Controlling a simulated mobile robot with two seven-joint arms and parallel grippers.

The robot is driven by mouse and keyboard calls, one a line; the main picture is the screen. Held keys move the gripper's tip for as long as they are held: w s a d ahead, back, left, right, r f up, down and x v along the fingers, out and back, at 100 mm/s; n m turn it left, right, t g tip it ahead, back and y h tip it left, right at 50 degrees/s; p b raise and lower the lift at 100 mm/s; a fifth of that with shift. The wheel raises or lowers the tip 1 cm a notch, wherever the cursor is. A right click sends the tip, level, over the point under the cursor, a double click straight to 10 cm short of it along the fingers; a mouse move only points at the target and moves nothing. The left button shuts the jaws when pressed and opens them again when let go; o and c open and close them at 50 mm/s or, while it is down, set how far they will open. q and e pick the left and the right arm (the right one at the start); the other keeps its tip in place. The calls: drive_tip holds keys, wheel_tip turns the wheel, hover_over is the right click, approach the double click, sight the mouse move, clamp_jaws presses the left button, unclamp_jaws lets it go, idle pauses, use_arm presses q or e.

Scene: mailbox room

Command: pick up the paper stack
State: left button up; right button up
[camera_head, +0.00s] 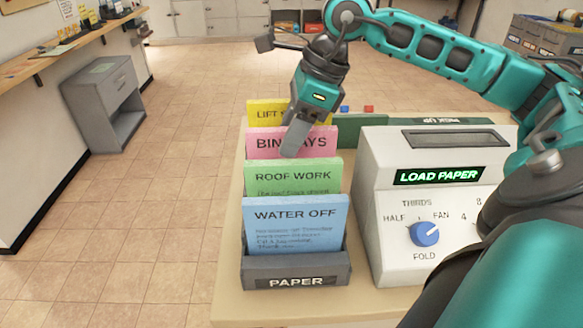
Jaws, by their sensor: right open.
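A dark holder labelled PAPER (296,268) stands at the front left of the table. Upright coloured papers stand in a row in and behind it: blue WATER OFF (296,226) in front, then green ROOF WORK (295,177), pink BIN DAYS (262,143) and yellow LIFT (264,115). My right gripper (294,150) reaches down from above, its fingers overlapping the pink paper in the picture. It is open, and its fingers line up so that they look like one. I cannot tell whether it touches the pink paper. It hides part of the yellow and pink papers. My left gripper is not in view.
A white machine (442,265) showing LOAD PAPER, with a blue dial (424,233), stands right of the holder. A green tray (440,122) lies behind it. My right arm crosses the right side. A grey cabinet (104,100) stands at left, with open floor between.

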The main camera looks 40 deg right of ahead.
drive_tip(key=shift+f+b, duration=0.25)
drive_tip(key=shift+b, duration=0.05)
idle(0.4)
clamp_jaws()
idle(0.5)
idle(0.3)
